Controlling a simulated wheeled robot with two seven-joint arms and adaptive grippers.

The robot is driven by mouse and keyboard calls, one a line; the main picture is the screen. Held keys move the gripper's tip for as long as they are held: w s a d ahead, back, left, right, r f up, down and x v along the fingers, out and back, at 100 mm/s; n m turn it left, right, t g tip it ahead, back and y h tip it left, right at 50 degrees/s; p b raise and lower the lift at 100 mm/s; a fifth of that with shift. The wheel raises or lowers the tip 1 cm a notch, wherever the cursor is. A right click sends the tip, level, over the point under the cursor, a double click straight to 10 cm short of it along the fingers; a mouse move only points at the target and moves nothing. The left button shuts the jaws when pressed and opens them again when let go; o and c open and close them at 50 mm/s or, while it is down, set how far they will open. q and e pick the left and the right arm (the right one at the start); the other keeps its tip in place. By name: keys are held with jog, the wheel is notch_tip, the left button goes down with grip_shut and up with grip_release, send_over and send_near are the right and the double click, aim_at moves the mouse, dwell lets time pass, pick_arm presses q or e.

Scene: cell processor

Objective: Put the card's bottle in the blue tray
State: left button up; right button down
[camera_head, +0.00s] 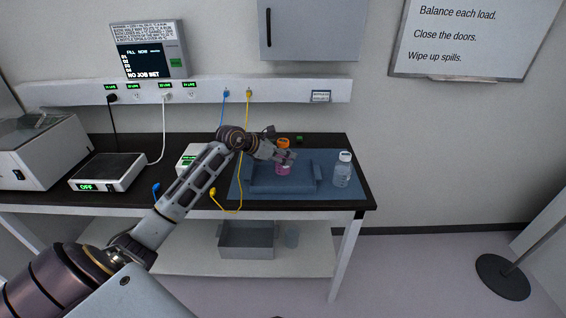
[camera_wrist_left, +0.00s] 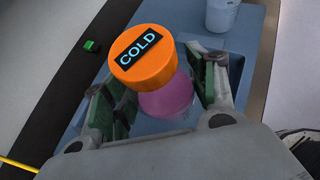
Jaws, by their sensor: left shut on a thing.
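A bottle with an orange cap marked COLD and pink contents (camera_wrist_left: 142,58) is between the fingers of my left gripper (camera_wrist_left: 158,95), which is shut on it. In the head view the same bottle (camera_head: 283,168) is over the blue tray (camera_head: 270,187), its lower part overlapping the tray. I cannot tell whether its base touches the tray floor. My left gripper (camera_head: 284,158) comes at it from the left. The bottle looks nearly upright. My right gripper is not in view.
A clear bottle with a white cap (camera_head: 342,170) stands right of the tray on the blue mat (camera_head: 240,180). A yellow cable (camera_head: 239,208) hangs over the bench's front edge. A flat device marked OFF (camera_head: 108,170) and a white box (camera_head: 190,158) stand left. A small green object (camera_head: 299,139) lies behind.

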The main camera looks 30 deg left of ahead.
pick_arm(q)
notch_tip(320, 180, down, 3)
jog(key=shift+r, duration=0.2)
jog(key=shift+f, duration=0.45)
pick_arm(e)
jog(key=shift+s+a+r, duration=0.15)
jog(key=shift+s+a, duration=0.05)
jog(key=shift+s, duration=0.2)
pick_arm(q)
jog(key=shift+f, duration=0.15)
jog(key=o, duration=1.4)
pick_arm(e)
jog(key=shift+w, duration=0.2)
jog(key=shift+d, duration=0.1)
